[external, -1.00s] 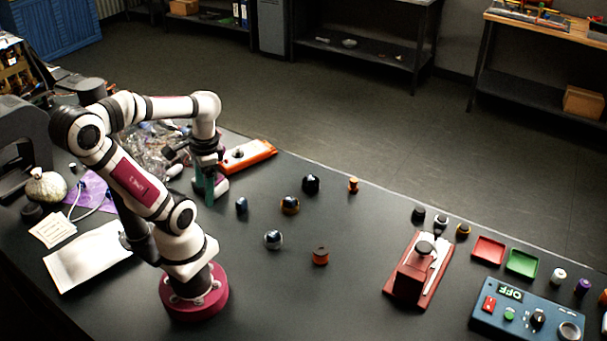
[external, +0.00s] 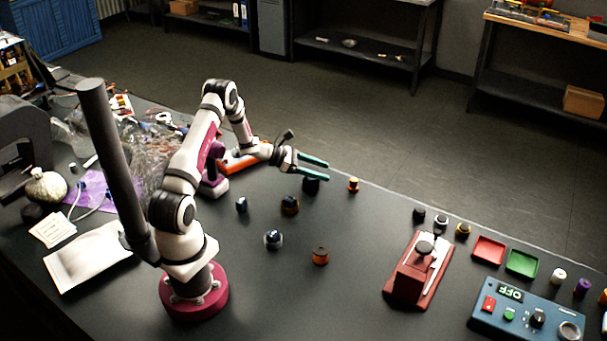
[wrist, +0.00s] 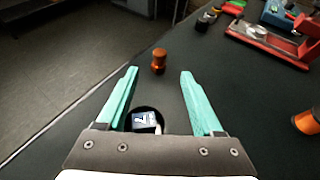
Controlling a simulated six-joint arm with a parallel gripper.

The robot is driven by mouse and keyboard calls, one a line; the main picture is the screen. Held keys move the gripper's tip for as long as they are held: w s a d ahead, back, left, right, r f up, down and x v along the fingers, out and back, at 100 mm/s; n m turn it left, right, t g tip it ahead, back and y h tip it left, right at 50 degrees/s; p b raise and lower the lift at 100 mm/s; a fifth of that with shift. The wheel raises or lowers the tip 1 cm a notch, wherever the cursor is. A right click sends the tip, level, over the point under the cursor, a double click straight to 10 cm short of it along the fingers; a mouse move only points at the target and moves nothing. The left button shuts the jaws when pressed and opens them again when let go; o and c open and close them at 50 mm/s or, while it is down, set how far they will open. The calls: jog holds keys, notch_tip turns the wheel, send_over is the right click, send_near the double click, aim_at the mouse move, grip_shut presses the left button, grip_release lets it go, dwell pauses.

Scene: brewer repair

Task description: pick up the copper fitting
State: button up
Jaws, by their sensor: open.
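The copper fitting (external: 353,184) is a small copper-coloured piece standing upright on the dark table near its far edge. In the wrist view the fitting (wrist: 159,61) appears ahead, lined up between the two fingertips and apart from them. My gripper (external: 327,171) has teal fingers spread open with nothing held. It points to the right toward the fitting, over a black round part (external: 311,186). In the wrist view this black part (wrist: 145,119) with a pale label lies between the finger bases, partly hidden by the gripper body.
A red fixture (external: 408,285) and a blue control box (external: 528,312) are to the right. Table around the fitting is clear.

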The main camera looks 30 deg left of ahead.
aim_at(354, 180)
jog(key=x, duration=1.1)
jog(key=shift+w+d+f, duration=0.15)
jog(key=shift+w+d, duration=0.1)
grip_shut()
